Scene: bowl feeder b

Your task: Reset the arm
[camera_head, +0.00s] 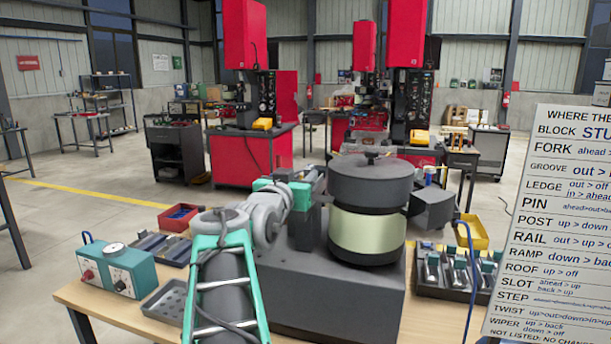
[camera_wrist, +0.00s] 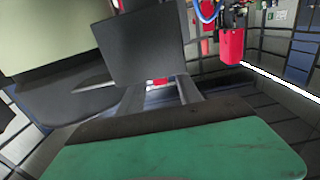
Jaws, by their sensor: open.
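My arm reaches over the workbench (camera_head: 128,309) toward the bowl feeder (camera_head: 367,231), which has a dark lid and a pale green band. My gripper (camera_head: 318,176) is beside the feeder's left side in the head view, with its fingertips hard to make out there. In the wrist view my gripper (camera_wrist: 160,92) shows two grey fingers standing apart, and I see nothing held between them. A dark flat panel (camera_wrist: 142,46) stands just beyond the fingers. The feeder's pale green side (camera_wrist: 45,32) fills the upper left of that view. I cannot tell whether the fingers touch anything.
A teal control box (camera_head: 118,270), a grey tray (camera_head: 163,300) and a red bin (camera_head: 178,217) are on the left. A parts tray (camera_head: 445,291) and a yellow bin (camera_head: 473,232) are on the right. A sign board (camera_head: 555,225) stands at far right.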

